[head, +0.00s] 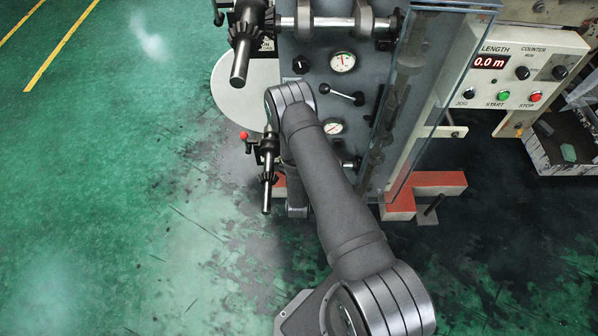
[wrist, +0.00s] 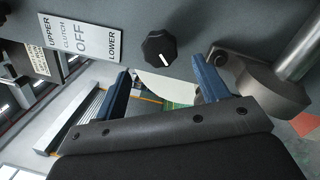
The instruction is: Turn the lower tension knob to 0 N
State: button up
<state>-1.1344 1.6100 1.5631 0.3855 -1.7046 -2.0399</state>
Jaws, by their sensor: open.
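In the wrist view a black knob (wrist: 160,47) with a white pointer mark sits on the grey panel, just beyond my open gripper (wrist: 163,86). Its pointer aims toward the bottom of that picture, slightly right. The two blue fingers stand apart with nothing between them, and no contact with the knob shows. I cannot tell for certain which tension knob this is. In the head view the upper knob (head: 300,65) is visible beside the upper gauge (head: 343,62). The lower gauge (head: 333,127) also shows, but the area to its left and my gripper are hidden behind my arm.
A clutch label (wrist: 82,39) reads UPPER, OFF, LOWER. A metal roller bracket (wrist: 265,85) stands out close to the right finger. A clutch lever (head: 345,95) lies between the gauges. A clear guard (head: 420,100) stands right of the panel. The green floor at left is clear.

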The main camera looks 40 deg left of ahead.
jog(key=v, duration=1)
jog(key=shift+w+a, duration=0.15)
jog(key=x, duration=1.7)
